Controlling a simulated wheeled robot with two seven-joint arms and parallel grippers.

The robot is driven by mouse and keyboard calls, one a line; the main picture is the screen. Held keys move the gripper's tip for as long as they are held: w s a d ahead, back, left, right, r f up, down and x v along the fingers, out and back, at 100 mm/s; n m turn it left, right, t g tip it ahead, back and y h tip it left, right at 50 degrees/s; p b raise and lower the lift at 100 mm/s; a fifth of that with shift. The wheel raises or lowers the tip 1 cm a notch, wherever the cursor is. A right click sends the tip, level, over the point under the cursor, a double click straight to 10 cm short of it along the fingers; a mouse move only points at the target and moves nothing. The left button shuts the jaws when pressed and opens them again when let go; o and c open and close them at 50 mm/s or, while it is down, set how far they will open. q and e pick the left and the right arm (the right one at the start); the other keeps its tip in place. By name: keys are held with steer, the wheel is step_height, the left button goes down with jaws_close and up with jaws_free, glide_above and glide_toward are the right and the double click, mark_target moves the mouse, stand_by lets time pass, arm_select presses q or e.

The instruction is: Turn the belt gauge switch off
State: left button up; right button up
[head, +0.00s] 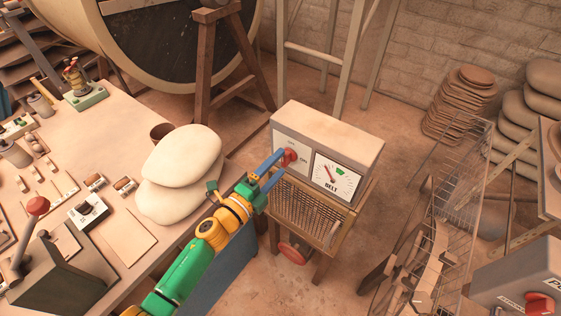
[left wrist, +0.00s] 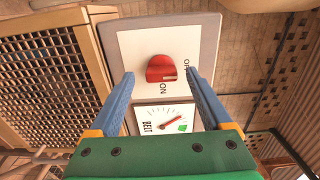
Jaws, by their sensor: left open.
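The belt gauge (head: 331,130) is a box on a wooden stand in the middle of the head view. Its front has a red switch knob (head: 289,157) and a white dial (head: 336,180) marked BELT. In the left wrist view the red knob (left wrist: 161,69) sits on a pale plate with OFF to its right and ON below. Which label it points to is hard to read. My left gripper (head: 281,162) is open at the plate. Its blue fingers (left wrist: 162,80) stand apart on either side of the knob, with gaps visible. My right gripper is out of view.
A workbench (head: 115,118) with two stacked pale sacks (head: 180,157) lies left of the stand. A wire rack (head: 447,215) and a press box with a red button (head: 539,303) stand right. A red handwheel (head: 292,253) is below the gauge.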

arm_select(q)
steer(key=v, duration=0.5)
steer(key=shift+s+a, duration=0.1)
steer(key=shift+s, duration=0.05)
steer(key=s+a+f+n+g+y, duration=0.25)
steer(key=a+f+n, duration=0.2)
steer(key=f, duration=0.45)
steer(key=s+a+f+n+g+y, duration=0.1)
steer(key=s+a+f+n+y, duration=0.3)
steer(key=f, duration=0.4)
steer(key=s+a+f+n+g+y, duration=0.25)
steer(key=f+n, duration=0.35)
steer(key=f, duration=0.3)
steer(key=s+a+f+n+g, duration=0.1)
steer(key=s+f+n+g, duration=0.2)
steer(key=s, duration=1)
steer(key=s+a+f+n+g+y, duration=0.1)
steer(key=s+f+n+g, duration=0.3)
steer(key=s+f, duration=0.4)
steer(key=s+a+n, duration=0.1)
steer(key=s, duration=0.4)
steer(key=shift+s+a+g+y, duration=0.2)
steer(key=shift+s+g+y, duration=0.1)
steer(key=shift+f, duration=0.1)
